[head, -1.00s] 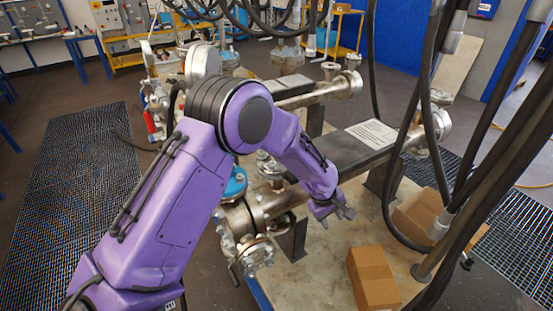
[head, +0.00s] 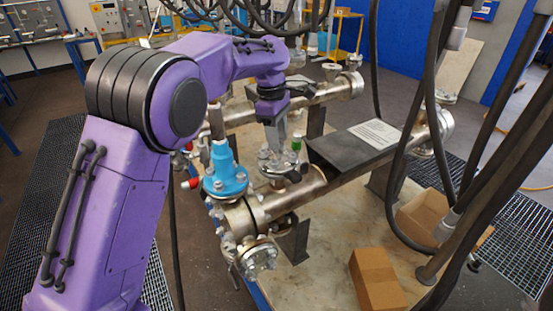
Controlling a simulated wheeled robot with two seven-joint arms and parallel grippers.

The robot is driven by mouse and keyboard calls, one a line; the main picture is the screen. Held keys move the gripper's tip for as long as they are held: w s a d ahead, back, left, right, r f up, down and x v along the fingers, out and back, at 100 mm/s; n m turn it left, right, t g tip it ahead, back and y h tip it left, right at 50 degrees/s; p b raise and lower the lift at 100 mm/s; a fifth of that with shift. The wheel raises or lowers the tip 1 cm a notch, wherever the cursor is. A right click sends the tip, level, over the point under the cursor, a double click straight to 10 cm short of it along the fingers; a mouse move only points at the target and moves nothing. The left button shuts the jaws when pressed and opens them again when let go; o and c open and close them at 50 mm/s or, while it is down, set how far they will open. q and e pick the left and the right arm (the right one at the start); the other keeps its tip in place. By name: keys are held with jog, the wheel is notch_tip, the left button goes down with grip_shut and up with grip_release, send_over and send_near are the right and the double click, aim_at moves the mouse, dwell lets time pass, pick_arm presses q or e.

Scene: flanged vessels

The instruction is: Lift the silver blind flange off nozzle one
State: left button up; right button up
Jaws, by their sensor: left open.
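My left arm (head: 180,100) reaches in from the left, and its left gripper (head: 276,143) points down above the nearer horizontal pipe. The gripper is open. Just below its fingers is a silver round flange (head: 278,166) on a short upright nozzle of that pipe. The fingers overlap the flange in the picture, and I cannot tell whether they touch it. No label marks which nozzle is nozzle one. My right gripper is not in view.
A blue valve (head: 225,172) stands close left of the flange. A black box-like cover (head: 352,150) with a white sheet (head: 374,132) lies along the pipe to the right. A cardboard box (head: 376,280) stands in front. Thick black hoses hang at the right.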

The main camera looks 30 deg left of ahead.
aim_at(277, 153)
pick_arm(q)
jog(key=f, duration=0.4)
jog(key=shift+s+d, duration=0.1)
jog(key=shift+s, duration=0.1)
jog(key=shift+s+d+f, duration=0.1)
jog(key=shift+s+f, duration=0.1)
jog(key=shift+s, duration=0.05)
jog(key=shift+w+f, duration=0.15)
jog(key=shift+w, duration=0.05)
grip_shut()
jog(key=shift+w, duration=0.1)
jog(key=shift+r, duration=0.3)
